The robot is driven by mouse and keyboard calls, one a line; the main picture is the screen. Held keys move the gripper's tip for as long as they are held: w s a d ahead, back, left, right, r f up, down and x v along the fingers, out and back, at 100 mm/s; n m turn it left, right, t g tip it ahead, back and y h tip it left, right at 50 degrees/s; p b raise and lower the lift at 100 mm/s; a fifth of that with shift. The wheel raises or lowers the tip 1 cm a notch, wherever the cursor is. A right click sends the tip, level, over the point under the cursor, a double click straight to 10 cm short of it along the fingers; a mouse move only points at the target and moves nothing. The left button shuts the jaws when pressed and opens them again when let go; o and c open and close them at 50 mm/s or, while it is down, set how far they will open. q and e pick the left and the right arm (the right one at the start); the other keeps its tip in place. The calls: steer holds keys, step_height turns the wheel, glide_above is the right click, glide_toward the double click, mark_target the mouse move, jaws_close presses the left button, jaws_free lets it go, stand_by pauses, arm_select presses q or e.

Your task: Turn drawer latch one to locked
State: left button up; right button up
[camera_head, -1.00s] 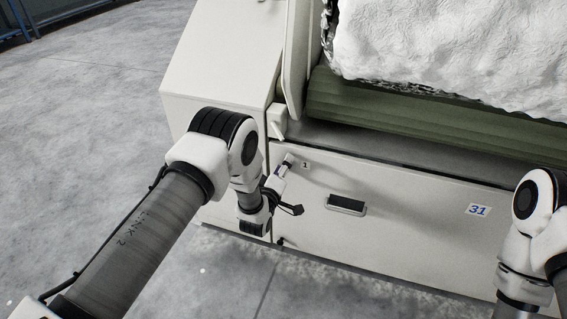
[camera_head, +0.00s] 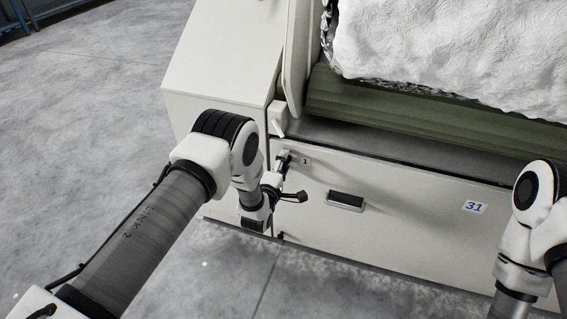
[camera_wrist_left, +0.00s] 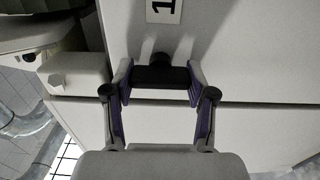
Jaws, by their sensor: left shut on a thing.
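Drawer latch one is a small black piece (camera_wrist_left: 160,76) in the left wrist view, just below a label with the number 1 (camera_wrist_left: 164,10). My left gripper (camera_wrist_left: 160,82) is shut on it, with a purple-lined finger against each end. In the head view my left gripper (camera_head: 284,158) reaches the upper left corner of the pale drawer front (camera_head: 400,215), beside the label (camera_head: 305,161). The latch is largely hidden there. Whether it stands at locked cannot be told. My right arm shows at the right edge; its gripper is out of view.
The drawer has a dark recessed handle (camera_head: 346,200) and a 31 sticker (camera_head: 475,207). Above it are a green roller (camera_head: 400,110) and a white fibre mass (camera_head: 450,50). A pale side cabinet (camera_head: 222,55) stands left. The grey floor (camera_head: 80,120) at left is clear.

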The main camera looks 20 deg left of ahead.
arm_select(q)
steer(key=o, duration=1.2)
steer(key=shift+c, duration=0.2)
steer(key=s, duration=1.2)
steer(key=shift+a, duration=0.2)
